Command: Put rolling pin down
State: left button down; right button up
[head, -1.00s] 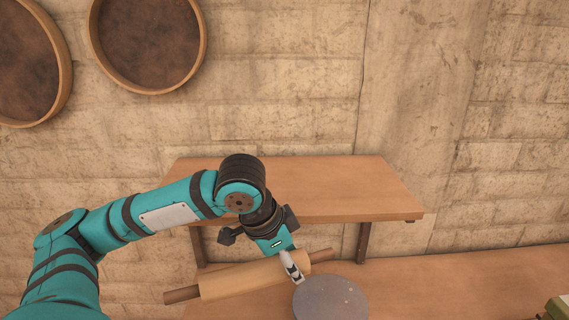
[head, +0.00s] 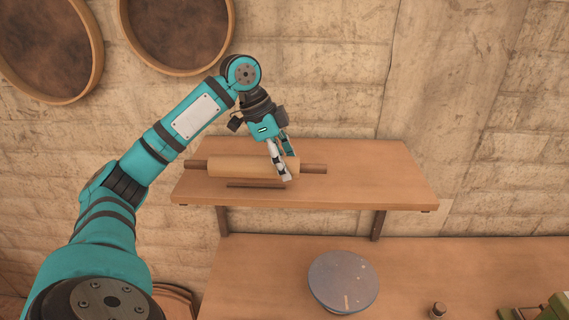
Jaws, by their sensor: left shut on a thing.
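The rolling pin (head: 238,167), pale wood with darker handles, lies roughly level across the wooden wall shelf (head: 385,180) in the head view. My left gripper (head: 284,172) is shut on the rolling pin near the right end of its pale barrel, reaching down from above. A narrow dark strip (head: 256,184) shows on the shelf just in front of the pin; I cannot tell if it is shadow or a thing. I cannot tell whether the pin touches the shelf. My right gripper is not in view.
Below the shelf is a wooden counter (head: 440,270) with a grey round disc (head: 343,281), a small dark knob-like item (head: 438,310) and green items (head: 553,308) at the right. Round wooden-rimmed pieces (head: 178,30) hang on the wall. The shelf's right part is clear.

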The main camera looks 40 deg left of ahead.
pick_arm(q)
jog(key=w+a, duration=0.2)
jog(key=shift+w+a+p, duration=0.3)
jog(key=shift+w+p, duration=0.05)
jog(key=shift+f, duration=1.9)
jog(key=shift+a, duration=0.1)
jog(key=c, duration=0.6)
grip_release()
